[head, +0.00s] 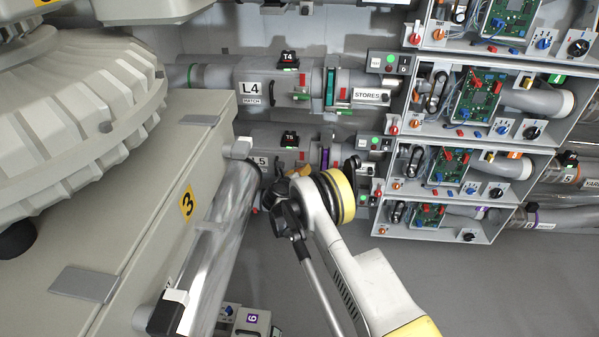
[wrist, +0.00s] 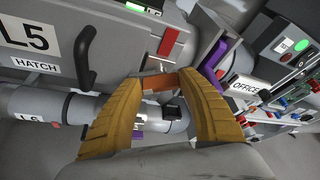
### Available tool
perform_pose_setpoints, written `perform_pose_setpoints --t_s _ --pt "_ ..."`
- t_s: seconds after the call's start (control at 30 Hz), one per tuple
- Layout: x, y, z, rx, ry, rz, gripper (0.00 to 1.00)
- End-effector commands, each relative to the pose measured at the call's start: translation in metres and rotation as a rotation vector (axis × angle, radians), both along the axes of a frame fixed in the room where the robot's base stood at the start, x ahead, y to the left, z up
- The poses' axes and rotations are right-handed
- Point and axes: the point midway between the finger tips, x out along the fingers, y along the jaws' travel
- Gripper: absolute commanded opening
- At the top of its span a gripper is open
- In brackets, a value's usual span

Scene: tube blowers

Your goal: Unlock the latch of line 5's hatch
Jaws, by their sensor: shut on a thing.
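Line 5's hatch (wrist: 60,60) is a grey panel marked L5 and HATCH, with a black handle (wrist: 88,55), at the upper left of the wrist view. It looks shut. In the head view its L5 label (head: 259,161) shows beside my arm, left of my gripper (head: 299,171). In the wrist view, the yellow fingers of my gripper (wrist: 164,80) close on a small orange-red piece, which seems to be the latch (wrist: 158,83), at the hatch's lower right edge. The fingertips hide its ends. My arm hides much of line 5 in the head view.
A red tab (wrist: 170,42) and a purple collar (wrist: 213,60) are close to my fingers. The OFFICE label (wrist: 245,88) is right of them. Line 4 (head: 250,88) runs above in the head view. Open control boxes (head: 480,100) stand right; a large cabinet (head: 150,185) stands left.

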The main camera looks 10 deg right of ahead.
Motion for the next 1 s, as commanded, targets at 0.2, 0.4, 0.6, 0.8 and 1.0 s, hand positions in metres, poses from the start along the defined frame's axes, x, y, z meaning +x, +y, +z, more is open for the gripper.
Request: perform_pose_setpoints --t_s 0.2,0.4,0.6,0.8,1.0 --pt "0.0 -0.001 0.001 -0.002 -0.001 0.0 0.17" --pt "0.0 -0.001 0.0 -0.001 0.0 -0.001 0.7" --pt "0.0 0.0 0.0 0.0 0.0 0.0 0.7" --pt "-0.016 0.011 0.007 0.0 0.0 0.002 0.7" --pt "-0.046 0.026 0.019 -0.001 0.0 0.002 0.7"
